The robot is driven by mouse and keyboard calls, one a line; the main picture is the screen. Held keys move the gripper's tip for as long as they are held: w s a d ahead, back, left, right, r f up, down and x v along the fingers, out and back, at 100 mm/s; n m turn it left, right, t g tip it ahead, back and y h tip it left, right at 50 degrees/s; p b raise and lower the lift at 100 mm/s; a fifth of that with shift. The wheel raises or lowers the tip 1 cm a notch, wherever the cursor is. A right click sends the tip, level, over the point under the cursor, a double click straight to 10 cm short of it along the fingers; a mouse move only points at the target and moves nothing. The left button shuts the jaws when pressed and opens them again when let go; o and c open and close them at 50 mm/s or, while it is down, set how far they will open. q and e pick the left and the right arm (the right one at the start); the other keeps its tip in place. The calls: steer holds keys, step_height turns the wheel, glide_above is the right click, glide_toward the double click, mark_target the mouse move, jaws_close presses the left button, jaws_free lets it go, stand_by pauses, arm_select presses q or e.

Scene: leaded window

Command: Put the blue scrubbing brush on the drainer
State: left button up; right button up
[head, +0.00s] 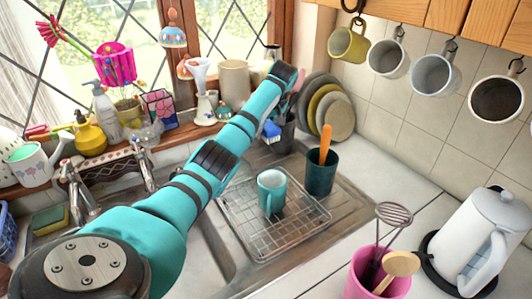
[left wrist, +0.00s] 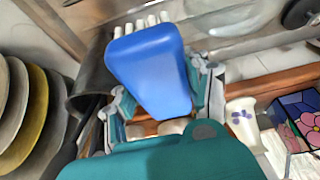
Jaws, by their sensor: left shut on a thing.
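The blue scrubbing brush (left wrist: 150,65) has a smooth blue back and white bristles. It fills the middle of the left wrist view, between the two fingers of my left gripper (left wrist: 160,98), which is shut on it. In the head view the brush (head: 271,131) shows small beyond my left forearm, just left of a dark pot (head: 285,141); I cannot tell whether they touch. The drainer is a wire rack (head: 285,240) in the middle of the head view, nearer than the brush. A teal mug (head: 271,190) stands on it. My right gripper is not in view.
A dark green cup with an orange-handled utensil (head: 321,172) stands by the rack's far right corner. Plates (head: 336,115) stand upright behind. A pink pot of utensils (head: 365,280) and a white kettle (head: 480,240) are front right. The rack's front is clear.

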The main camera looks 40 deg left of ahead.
arm_select(q)
glide_above(264, 161)
steer(key=f, duration=0.4)
steer(key=d+f+p, duration=0.1)
steer(key=f, duration=0.1)
steer(key=shift+s+f, duration=0.1)
steer(key=shift+f, duration=0.2)
step_height(264, 161, down, 4)
steer(key=shift+f, duration=0.3)
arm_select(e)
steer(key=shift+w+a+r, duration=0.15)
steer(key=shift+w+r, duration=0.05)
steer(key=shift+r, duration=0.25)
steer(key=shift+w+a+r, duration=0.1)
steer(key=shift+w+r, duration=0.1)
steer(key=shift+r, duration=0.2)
arm_select(q)
steer(key=shift+f, duration=0.3)
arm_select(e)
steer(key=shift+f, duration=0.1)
arm_select(q)
steer(key=o, duration=1.1)
steer(key=shift+o, duration=1.2)
steer(key=shift+f, duration=0.1)
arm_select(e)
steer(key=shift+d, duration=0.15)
